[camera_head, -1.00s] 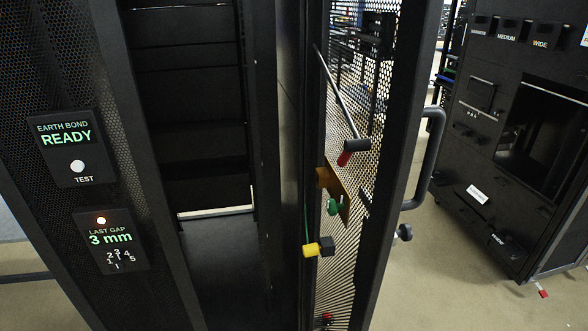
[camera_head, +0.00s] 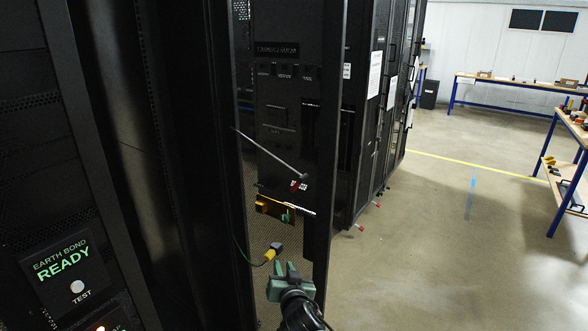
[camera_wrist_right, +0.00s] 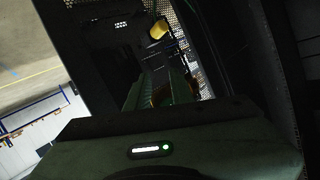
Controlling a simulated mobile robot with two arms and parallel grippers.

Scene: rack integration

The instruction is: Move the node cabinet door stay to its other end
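The door stay (camera_head: 268,152) is a thin grey rod in the head view. It slopes from the cabinet frame down right to a red and dark end (camera_head: 297,184) near the door. The cabinet door (camera_head: 325,140) stands open, its dark edge upright right of the rod. My right gripper (camera_head: 286,268) has green fingers and is below the stay, beside the yellow and black plug. In the right wrist view its fingers (camera_wrist_right: 157,90) are apart with no held object visible; the yellow piece (camera_wrist_right: 158,28) shows beyond them. My left gripper is not in view.
A yellow and black plug (camera_head: 272,254) hangs on a green wire. A brass plate (camera_head: 275,208) with a green knob is above it. The earth bond panel (camera_head: 65,272) reads READY. Dark racks (camera_head: 375,120) stand behind the door. Open floor (camera_head: 440,230) and a blue-legged bench (camera_head: 567,180) lie right.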

